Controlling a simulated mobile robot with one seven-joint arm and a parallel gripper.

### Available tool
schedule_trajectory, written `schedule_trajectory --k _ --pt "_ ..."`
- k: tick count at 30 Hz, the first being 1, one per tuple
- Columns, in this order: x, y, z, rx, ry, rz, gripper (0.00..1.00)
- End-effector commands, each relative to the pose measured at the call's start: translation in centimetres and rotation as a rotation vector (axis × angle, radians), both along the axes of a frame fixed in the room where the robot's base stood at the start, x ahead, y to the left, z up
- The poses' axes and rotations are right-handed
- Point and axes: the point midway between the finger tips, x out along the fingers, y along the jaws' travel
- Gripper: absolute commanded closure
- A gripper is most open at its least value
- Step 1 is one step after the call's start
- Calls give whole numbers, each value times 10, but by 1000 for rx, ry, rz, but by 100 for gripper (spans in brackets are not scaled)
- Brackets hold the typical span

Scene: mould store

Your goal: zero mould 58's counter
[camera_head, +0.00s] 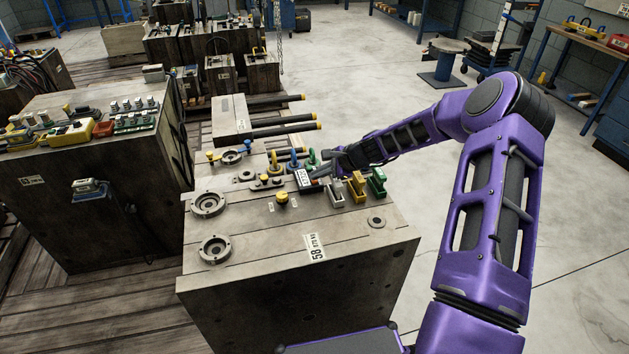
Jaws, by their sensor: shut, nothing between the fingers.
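Mould 58 is a large pale metal block (265,305) in the centre foreground, with a white label (316,247) reading 58 on its top near the front edge. A small dark counter with a pale digit face (304,180) sits on its top, among several fittings. Its digits are too small to read. My gripper (322,173) is shut and empty, reaching in from the right at the counter's right side. I cannot tell whether its fingertips touch the counter. The gripper covers part of the area just right of the counter.
Grey, yellow and green clamp-like fittings (356,187) stand close right of the counter. Yellow, blue and green eyebolts (293,159) stand behind it, and a yellow knob (282,198) in front. Another mould (90,200) stands left. Open floor lies to the right.

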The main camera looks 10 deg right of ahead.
Motion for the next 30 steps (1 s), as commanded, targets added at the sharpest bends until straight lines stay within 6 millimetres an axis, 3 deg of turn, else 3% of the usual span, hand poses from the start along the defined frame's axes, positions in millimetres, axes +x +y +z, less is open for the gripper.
schedule_trajectory --k 14,30 --pt "0 0 -3 0 0 0 100" --pt "0 0 14 0 1 1 100"
